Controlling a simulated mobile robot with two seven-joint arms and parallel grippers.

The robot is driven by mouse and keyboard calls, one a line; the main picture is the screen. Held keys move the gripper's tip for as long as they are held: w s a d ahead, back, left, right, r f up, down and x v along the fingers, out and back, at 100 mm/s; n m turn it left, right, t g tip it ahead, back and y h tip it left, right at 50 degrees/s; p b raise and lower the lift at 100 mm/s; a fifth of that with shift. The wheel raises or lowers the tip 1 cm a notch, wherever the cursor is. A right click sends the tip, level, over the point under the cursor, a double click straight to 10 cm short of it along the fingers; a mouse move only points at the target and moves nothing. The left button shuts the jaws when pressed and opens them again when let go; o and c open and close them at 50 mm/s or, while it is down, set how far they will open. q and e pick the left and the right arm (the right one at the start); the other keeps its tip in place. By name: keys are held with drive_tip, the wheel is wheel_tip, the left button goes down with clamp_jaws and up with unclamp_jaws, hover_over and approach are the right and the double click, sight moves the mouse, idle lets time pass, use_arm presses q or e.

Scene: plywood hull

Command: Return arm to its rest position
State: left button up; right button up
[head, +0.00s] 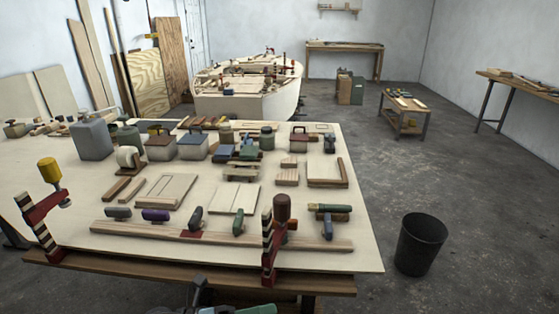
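My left gripper (200,292) shows only as a small dark shape at the bottom edge, in front of and below the near edge of the workbench (340,240). It is too small and cut off to tell whether its fingers are open or shut, and I see nothing clearly held in it. My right gripper is not in view.
Red clamps (40,222) (272,245) stand on the bench's near edge. Tools, boxes and wood pieces cover its top. A black bin (420,243) stands on the floor to the right. A boat hull (245,102) lies behind. The concrete floor at right is mostly clear.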

use_arm(q)
drive_tip(key=s+a+f+n+t+y+p, duration=0.1)
drive_tip(key=s+a+f+n+t+y, duration=0.4)
drive_tip(key=n, duration=0.9)
drive_tip(key=s+a+f+n+t+y, duration=0.2)
drive_tip(key=a+f+n+t+y, duration=0.45)
drive_tip(key=n, duration=0.75)
drive_tip(key=s+a+f+n+g+y, duration=0.2)
drive_tip(key=s+f+n, duration=0.3)
drive_tip(key=s, duration=0.4)
drive_tip(key=s+a+f+n+g+y+p, duration=0.1)
drive_tip(key=s+a+f+n+g+y, duration=0.2)
drive_tip(key=s+f, duration=0.4)
drive_tip(key=shift+s+a+n+g, duration=0.2)
drive_tip(key=shift+s+n+g, duration=0.65)
drive_tip(key=shift+s, duration=0.35)
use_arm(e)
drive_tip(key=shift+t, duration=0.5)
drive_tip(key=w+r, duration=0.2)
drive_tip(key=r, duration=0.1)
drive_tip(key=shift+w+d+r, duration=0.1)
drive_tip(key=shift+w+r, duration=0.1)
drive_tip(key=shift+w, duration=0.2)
use_arm(q)
drive_tip(key=shift+y, duration=0.25)
